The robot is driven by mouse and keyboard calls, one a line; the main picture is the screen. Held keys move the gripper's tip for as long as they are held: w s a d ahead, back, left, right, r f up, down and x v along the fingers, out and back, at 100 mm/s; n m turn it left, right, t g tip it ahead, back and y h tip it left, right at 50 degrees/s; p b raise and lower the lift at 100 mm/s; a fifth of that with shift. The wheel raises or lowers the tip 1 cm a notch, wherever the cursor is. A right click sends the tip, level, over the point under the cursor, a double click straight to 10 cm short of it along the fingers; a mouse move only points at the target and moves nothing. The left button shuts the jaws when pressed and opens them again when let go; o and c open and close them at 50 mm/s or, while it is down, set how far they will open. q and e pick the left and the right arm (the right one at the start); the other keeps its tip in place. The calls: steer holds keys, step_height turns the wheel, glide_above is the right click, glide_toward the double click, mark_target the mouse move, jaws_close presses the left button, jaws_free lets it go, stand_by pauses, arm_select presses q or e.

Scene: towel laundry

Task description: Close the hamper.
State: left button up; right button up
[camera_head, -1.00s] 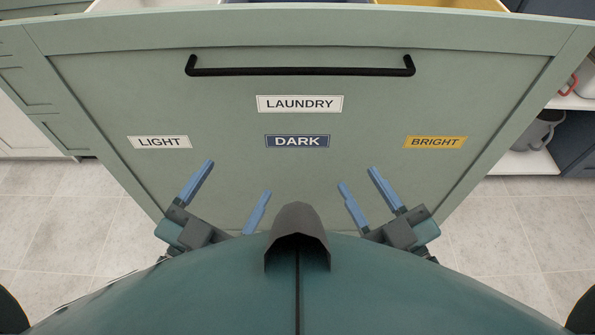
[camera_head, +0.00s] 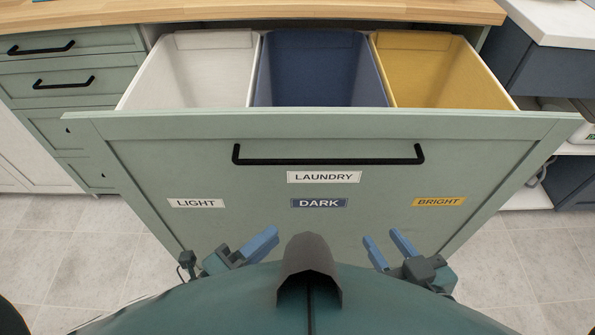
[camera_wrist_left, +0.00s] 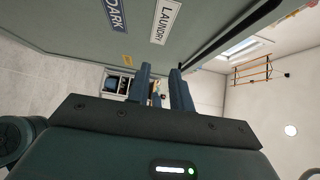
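The hamper is a pulled-out green drawer with a flat front (camera_head: 250,185) and a long black handle (camera_head: 328,161). It stands open under the counter, its bins showing. Labels on the front read laundry, light, dark and bright. My left gripper (camera_head: 268,239) is low in front of the drawer front, left of centre. Its two blue fingers overlap in the head view; the left wrist view shows them apart and empty (camera_wrist_left: 161,72), with the labelled front above left. My right gripper (camera_head: 386,236) is low, right of centre, fingers apart and empty. Both are below the handle.
The drawer holds a white bin (camera_head: 200,70), a blue bin (camera_head: 318,70) and a yellow bin (camera_head: 430,70). A wooden counter (camera_head: 270,10) runs behind. Green drawers (camera_head: 65,70) stand at left, open shelving (camera_head: 530,197) at right. Tiled floor is clear on both sides.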

mark_target(319, 179)
arm_select(q)
steer(key=shift+w+d, duration=0.25)
steer(key=shift+c, duration=0.7)
steer(key=x, duration=0.9)
steer(key=shift+w+d, duration=0.2)
steer(key=shift+d, duration=0.1)
jaws_close()
steer(key=shift+w+a, duration=0.2)
steer(key=shift+w, duration=1.65)
arm_select(e)
steer(key=shift+s+d+r, duration=0.1)
steer(key=shift+d+r, duration=0.1)
